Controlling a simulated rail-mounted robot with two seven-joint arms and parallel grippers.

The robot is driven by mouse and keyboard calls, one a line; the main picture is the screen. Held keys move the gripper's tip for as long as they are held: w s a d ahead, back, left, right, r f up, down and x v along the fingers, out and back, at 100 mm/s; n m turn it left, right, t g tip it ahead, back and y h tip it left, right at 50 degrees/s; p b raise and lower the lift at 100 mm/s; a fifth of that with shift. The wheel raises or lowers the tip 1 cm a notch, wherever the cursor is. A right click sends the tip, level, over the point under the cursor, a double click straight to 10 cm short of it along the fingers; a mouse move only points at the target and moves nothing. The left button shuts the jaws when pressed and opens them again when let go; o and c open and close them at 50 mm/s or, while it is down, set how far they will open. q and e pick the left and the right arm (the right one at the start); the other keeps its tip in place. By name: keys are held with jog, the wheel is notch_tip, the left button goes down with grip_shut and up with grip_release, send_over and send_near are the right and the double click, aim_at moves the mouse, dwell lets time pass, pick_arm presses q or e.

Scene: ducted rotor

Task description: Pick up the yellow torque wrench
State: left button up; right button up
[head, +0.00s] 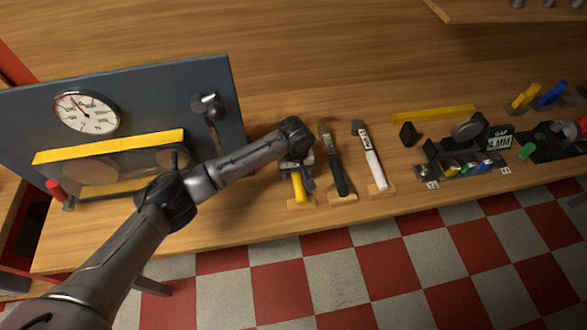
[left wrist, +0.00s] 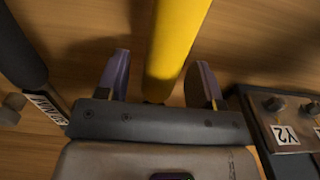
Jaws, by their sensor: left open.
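The yellow torque wrench (head: 298,188) lies on the bench, its yellow handle toward the front edge on a small wooden rest. Its far part is hidden under my left wrist in the head view. My left gripper (head: 303,175) hangs over it, pointing down. In the left wrist view the yellow handle (left wrist: 178,40) runs between the two spread fingers of the left gripper (left wrist: 160,68), with a gap on each side. I cannot tell how far the fingertips are above the bench. My right gripper is not in view.
A black-handled wrench (head: 338,176) and a white-handled wrench (head: 374,168) lie close on the right. A dark panel (head: 215,85) with a dial gauge stands left. A black gauge rack (head: 455,160) is further right. A dark block labelled Y2 (left wrist: 285,130) sits beside the gripper.

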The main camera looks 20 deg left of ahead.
pick_arm(q)
jog(key=shift+f, duration=0.15)
jog(key=shift+c, duration=0.2)
jog(key=c, duration=1)
